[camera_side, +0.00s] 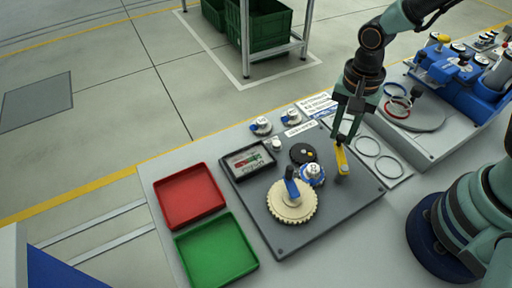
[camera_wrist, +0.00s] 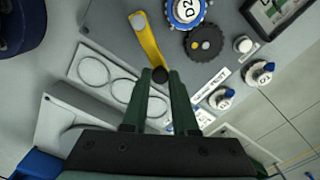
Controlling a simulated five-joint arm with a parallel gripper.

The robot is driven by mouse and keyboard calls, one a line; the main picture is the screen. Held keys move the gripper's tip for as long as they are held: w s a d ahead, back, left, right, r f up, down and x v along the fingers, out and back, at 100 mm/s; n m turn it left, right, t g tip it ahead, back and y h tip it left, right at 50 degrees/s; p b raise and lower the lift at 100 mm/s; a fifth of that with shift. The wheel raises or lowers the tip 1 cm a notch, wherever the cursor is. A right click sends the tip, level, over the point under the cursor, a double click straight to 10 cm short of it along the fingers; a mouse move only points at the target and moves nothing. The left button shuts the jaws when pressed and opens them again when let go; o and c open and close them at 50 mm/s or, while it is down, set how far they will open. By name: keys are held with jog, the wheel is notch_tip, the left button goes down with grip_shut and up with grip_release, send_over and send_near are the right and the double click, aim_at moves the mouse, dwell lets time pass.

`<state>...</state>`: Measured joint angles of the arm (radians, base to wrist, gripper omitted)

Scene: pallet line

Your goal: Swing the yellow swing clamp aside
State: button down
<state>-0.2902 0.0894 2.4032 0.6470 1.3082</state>
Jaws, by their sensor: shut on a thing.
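The yellow swing clamp (camera_side: 341,158) is at the right part of the dark grey plate (camera_side: 254,186). In the wrist view the yellow swing clamp (camera_wrist: 147,40) is a slightly bent bar. It runs from a round pivot at the top to a dark knob (camera_wrist: 160,75) at its near end. My gripper (camera_side: 345,139) points down over the clamp. In the wrist view my gripper (camera_wrist: 160,80) has its fingertips shut on the dark knob at the clamp's free end. The fingers partly hide the knob.
A cream gear (camera_side: 291,205) with a blue handle, a blue-and-white dial (camera_side: 313,174) and a black disc (camera_side: 303,153) sit left of the clamp. A red tray (camera_side: 190,196) and a green tray (camera_side: 216,249) lie farther left. Thin rings (camera_side: 367,147) lie to the right.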

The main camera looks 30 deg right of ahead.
jog(key=c, duration=0.7)
grip_release()
notch_tip(320, 180, up, 12)
jog(key=shift+d+r, duration=0.1)
jog(key=d+r+n+t, duration=0.5)
jog(key=d+n, duration=0.3)
jog(key=n, duration=0.3)
jog(key=shift+w+n+t, duration=0.3)
jog(key=shift+w, duration=0.1)
